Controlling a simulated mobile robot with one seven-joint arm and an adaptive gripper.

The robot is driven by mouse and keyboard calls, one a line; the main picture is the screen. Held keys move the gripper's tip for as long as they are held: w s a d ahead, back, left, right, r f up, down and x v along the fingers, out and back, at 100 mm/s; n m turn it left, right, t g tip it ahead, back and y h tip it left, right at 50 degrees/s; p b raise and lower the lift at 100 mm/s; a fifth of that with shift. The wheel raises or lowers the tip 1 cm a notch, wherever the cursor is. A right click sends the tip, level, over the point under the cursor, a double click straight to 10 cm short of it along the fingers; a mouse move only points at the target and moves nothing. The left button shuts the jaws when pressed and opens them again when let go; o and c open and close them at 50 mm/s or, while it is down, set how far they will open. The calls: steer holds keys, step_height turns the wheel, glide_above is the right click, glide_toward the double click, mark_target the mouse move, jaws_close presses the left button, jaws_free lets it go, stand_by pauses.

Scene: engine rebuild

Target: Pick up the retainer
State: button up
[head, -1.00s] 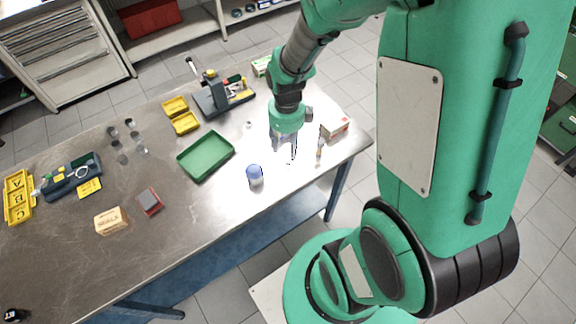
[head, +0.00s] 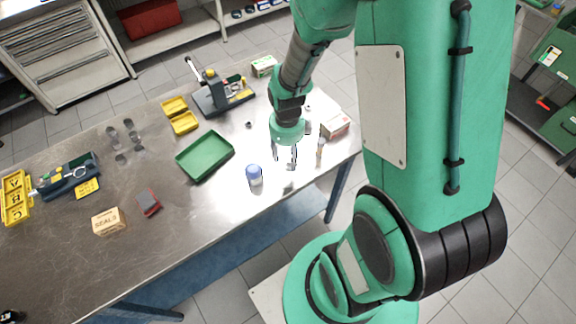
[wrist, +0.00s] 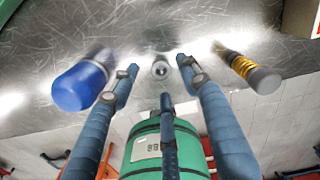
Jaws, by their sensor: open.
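A small round silver part, which looks like the retainer (wrist: 160,68), stands on the metal table in the wrist view, just beyond the fingertips and between them. In the head view I cannot make it out clearly near the fingers. My gripper (head: 285,162) points down over the right end of the table, and it also shows in the wrist view (wrist: 158,80). Its fingers are spread and nothing is between them. I cannot tell whether any finger touches the part.
A blue-capped jar (head: 254,175) stands left of my gripper, and a yellow-banded tube (wrist: 252,68) stands to its right. A white-and-red box (head: 335,126) lies near the right edge. A green tray (head: 205,156) is further left. The table's front edge is close.

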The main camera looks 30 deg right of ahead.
mark_target(287, 161)
steer(key=shift+f, duration=1.6)
steer(key=c, duration=0.9)
